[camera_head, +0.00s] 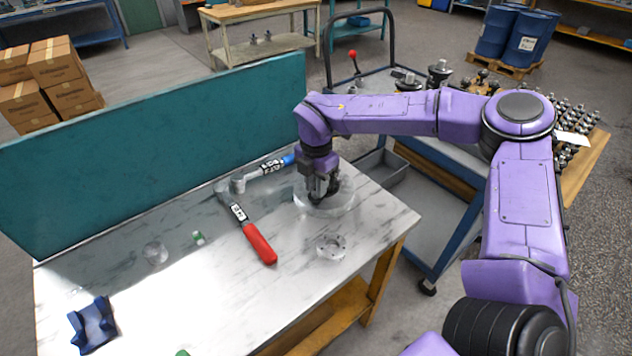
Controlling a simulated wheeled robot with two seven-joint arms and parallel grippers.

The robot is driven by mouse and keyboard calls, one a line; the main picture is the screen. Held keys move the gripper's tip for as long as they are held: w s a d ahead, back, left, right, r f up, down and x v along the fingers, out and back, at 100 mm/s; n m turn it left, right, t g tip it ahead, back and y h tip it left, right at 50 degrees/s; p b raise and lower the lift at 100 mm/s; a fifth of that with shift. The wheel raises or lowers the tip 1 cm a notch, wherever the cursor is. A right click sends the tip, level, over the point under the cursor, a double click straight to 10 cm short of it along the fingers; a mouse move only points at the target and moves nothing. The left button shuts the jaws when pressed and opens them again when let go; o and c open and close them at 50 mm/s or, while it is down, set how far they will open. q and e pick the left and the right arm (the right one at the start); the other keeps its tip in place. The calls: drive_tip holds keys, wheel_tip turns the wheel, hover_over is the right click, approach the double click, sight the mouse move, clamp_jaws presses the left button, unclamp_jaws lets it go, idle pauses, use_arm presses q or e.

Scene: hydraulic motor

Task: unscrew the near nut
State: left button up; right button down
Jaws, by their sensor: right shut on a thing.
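A clear round part (343,203), apparently the motor body, stands on the marble-topped workbench near its back right. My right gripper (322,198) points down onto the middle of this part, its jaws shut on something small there. The near nut is not clearly visible; the fingers and the dark wrist cover that spot, so I cannot make out its edges or how far it sits on its thread. My left gripper is not in view.
On the workbench (200,300) lie a red-handled tool (260,243), a blue-ended tool (270,166), a clear flange (331,246), a clear disc (155,252) and a blue block (93,325). A teal panel (150,160) closes the back. A cart (440,220) stands right.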

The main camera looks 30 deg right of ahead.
drive_tip(key=n+p, duration=0.2)
drive_tip(key=n, duration=0.1)
drive_tip(key=shift+r+n, duration=0.15)
drive_tip(key=shift+n, duration=0.15)
drive_tip(key=shift+r+p, duration=1.6)
drive_tip(key=shift+r, duration=0.35)
drive_tip(key=shift+f, duration=0.1)
